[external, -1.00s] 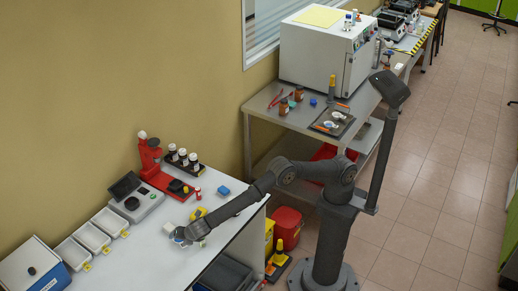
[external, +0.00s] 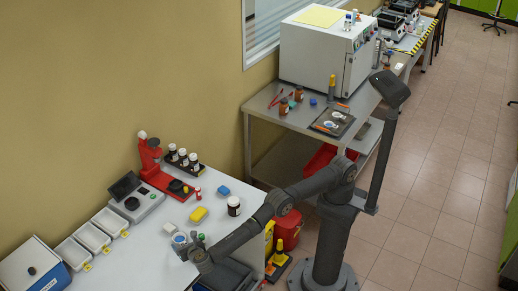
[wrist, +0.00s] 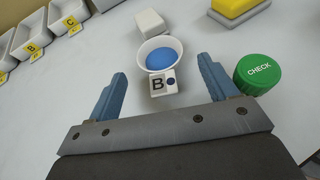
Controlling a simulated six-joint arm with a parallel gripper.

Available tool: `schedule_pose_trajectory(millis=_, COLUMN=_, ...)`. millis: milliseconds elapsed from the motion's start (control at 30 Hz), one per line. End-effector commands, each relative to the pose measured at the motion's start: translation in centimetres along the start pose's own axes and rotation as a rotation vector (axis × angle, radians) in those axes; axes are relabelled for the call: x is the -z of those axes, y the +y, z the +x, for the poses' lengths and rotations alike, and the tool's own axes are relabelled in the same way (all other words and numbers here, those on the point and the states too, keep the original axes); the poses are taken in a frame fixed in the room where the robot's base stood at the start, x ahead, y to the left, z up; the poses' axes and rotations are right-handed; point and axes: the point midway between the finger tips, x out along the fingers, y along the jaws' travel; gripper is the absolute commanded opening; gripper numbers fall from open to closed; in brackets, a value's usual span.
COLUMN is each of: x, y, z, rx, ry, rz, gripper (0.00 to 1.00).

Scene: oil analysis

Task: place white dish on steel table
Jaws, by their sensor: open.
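A small round white dish (wrist: 143,47) with blue contents sits on the white bench in the wrist view, with a "B" label block (wrist: 157,84) at its near side. In the external view the dish (external: 180,239) is small, close to my gripper (external: 189,246). In the wrist view my gripper (wrist: 161,69) is open, its blue-grey fingers to either side of the label and short of the dish. Nothing is held. The steel table (external: 262,112) stands at the back, beyond the white bench.
A white block (wrist: 151,22) stands behind the dish. A yellow block (external: 198,214) and a dark jar (external: 233,206) are on the bench. A white oven (external: 318,55) and a black tray (external: 332,121) occupy the steel table.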

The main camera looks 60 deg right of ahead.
Motion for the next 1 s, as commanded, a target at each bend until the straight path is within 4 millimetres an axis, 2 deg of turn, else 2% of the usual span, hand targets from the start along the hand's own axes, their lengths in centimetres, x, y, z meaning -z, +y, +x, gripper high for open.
schedule_pose_trajectory(millis=200, x=0.0, y=-0.1, z=3.8, rx=0.003, ry=0.001, rz=0.000, gripper=0.78)
schedule_pose_trajectory(millis=300, x=0.0, y=-0.1, z=5.0, rx=0.002, ry=0.002, rz=0.001, gripper=0.78)
schedule_pose_trajectory(millis=533, x=0.0, y=0.0, z=5.3, rx=0.000, ry=0.002, rz=0.001, gripper=0.78)
schedule_pose_trajectory(millis=567, x=0.0, y=0.0, z=5.2, rx=0.000, ry=0.002, rz=0.001, gripper=0.76)
schedule_pose_trajectory(millis=767, x=0.0, y=0.0, z=5.2, rx=0.000, ry=0.002, rz=0.001, gripper=0.37)
schedule_pose_trajectory(millis=867, x=0.0, y=0.0, z=5.2, rx=0.000, ry=0.002, rz=0.001, gripper=0.31)
schedule_pose_trajectory(millis=1000, x=0.0, y=0.0, z=5.2, rx=0.000, ry=0.002, rz=0.001, gripper=0.31)
